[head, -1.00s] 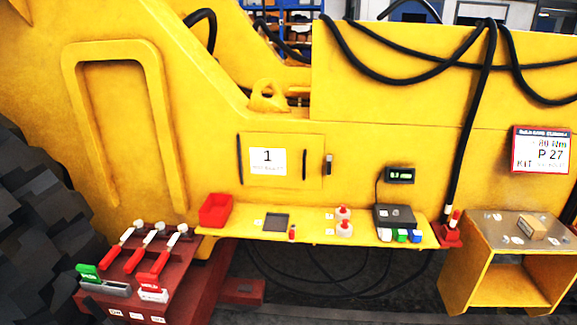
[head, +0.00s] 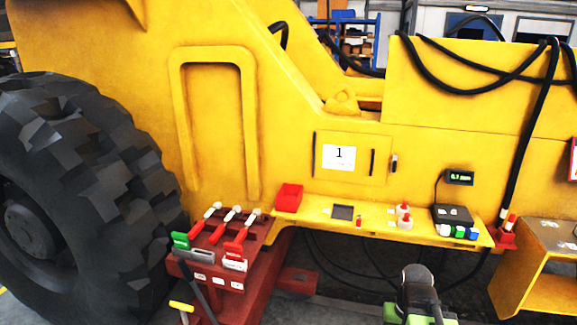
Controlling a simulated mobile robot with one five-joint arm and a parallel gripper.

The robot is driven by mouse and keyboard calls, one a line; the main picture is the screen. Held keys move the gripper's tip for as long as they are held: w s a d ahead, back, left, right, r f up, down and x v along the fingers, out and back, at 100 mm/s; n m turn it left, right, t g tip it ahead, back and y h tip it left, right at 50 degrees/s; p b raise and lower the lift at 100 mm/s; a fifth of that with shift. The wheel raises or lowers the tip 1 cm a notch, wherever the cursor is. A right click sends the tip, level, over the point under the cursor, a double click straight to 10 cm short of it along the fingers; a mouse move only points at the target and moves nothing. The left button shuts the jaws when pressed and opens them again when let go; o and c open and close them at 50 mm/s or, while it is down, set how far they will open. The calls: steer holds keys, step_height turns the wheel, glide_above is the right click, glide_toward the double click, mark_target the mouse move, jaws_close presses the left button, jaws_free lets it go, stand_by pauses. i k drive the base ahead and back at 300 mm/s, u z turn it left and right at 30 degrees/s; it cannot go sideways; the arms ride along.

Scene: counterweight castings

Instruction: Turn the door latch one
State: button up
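The door (head: 352,183) marked "1" is a yellow panel set in the side of the big yellow machine, and it looks closed. Its white label (head: 339,157) is in the middle of the head view. The door latch (head: 394,164) is a small dark piece with a pale part, just right of the door. It looks roughly upright, but it is too small to tell its exact turn. A dark vertical bar (head: 372,162) is on the door's right side. I see no gripper fingers in the head view.
A yellow shelf (head: 325,216) below the door holds a red bin (head: 289,197), bottles (head: 404,216) and a dark scale (head: 453,215). Red-handled tools stand on a dark red rack (head: 240,282) at left. A dark rounded object with green parts (head: 418,288) stands in front. A large tyre (head: 90,170) is at left.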

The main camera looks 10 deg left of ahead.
mark_target(394, 163)
steer(key=z, duration=0.5)
steer(key=k, duration=0.1)
steer(key=u, duration=1.65)
steer(key=i, duration=0.95)
steer(key=u, duration=0.3)
steer(key=k, duration=0.7)
steer(key=z, duration=0.3)
steer(key=i, duration=0.75)
steer(key=u, duration=0.1)
